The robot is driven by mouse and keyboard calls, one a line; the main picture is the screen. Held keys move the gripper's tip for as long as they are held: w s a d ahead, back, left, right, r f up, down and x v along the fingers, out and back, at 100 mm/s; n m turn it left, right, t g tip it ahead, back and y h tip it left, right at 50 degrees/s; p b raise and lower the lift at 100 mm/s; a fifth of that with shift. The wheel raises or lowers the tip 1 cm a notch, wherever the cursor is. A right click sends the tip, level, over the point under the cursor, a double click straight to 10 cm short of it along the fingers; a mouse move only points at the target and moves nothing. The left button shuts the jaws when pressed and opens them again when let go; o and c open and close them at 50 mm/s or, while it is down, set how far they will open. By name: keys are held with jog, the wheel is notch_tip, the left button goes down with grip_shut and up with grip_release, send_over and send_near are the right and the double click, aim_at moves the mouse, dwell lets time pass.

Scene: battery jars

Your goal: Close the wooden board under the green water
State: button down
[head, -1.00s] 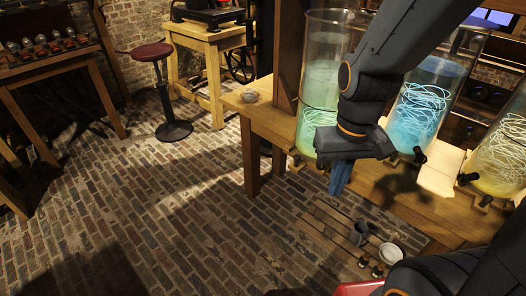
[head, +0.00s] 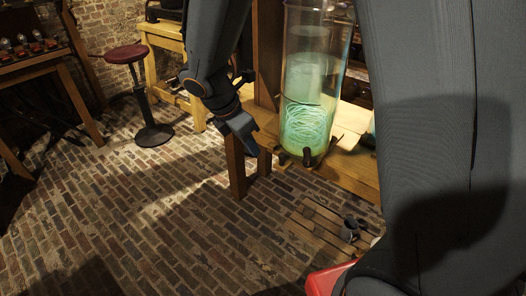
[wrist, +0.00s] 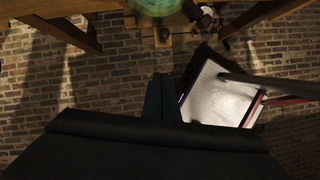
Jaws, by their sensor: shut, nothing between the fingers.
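The glass jar of green water (head: 312,100) stands on the wooden table, with pale coiled strands inside. In the wrist view its base (wrist: 155,5) shows at the top edge. A small wooden board (wrist: 162,40) with a dark knob shows just below the jar base in the wrist view, projecting from the table edge. In the head view the area under the jar is small and dark, so how far the board sticks out is unclear there. My gripper (head: 246,138) is shut and empty, left of the jar and apart from it. Its fingers (wrist: 163,98) point toward the board in the wrist view.
A black tap (head: 307,157) projects from the jar's lower front. A slatted wooden rack (head: 318,228) and a grey mug (head: 350,230) lie low at right. A red stool (head: 128,55) stands at back left. The brick floor (head: 150,220) is open at left.

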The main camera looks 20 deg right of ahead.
send_near(279, 166)
notch_tip(279, 166, down, 4)
jog(key=s+a, duration=0.1)
jog(key=a, duration=0.2)
jog(key=d, duration=0.2)
jog(key=w+d, duration=0.1)
jog(key=d, duration=0.1)
jog(key=shift+w+d, duration=0.15)
jog(key=shift+w, duration=0.05)
jog(key=shift+w+d, duration=0.1)
